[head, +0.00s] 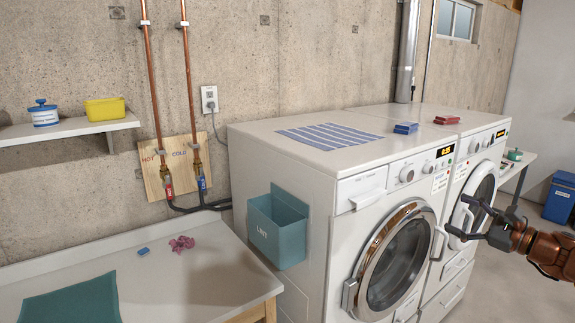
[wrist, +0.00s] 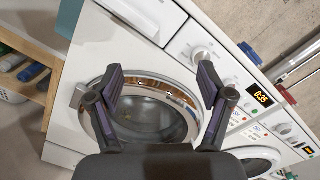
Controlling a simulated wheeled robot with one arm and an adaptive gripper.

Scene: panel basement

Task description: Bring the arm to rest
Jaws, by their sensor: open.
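My gripper (head: 474,222) is at the right of the head view, in front of the two white front-loading machines. Its dark fingers are spread apart with nothing between them. In the wrist view my gripper (wrist: 160,88) is also open and empty. Behind it there is the nearer washing machine (wrist: 88,75) with its round, chrome-rimmed door (wrist: 142,110). That door looks closed. My arm (head: 553,252), copper-brown, enters from the right edge of the head view.
A white table (head: 215,271) stands at left. Floor is clear at right near a blue bin (head: 560,197).

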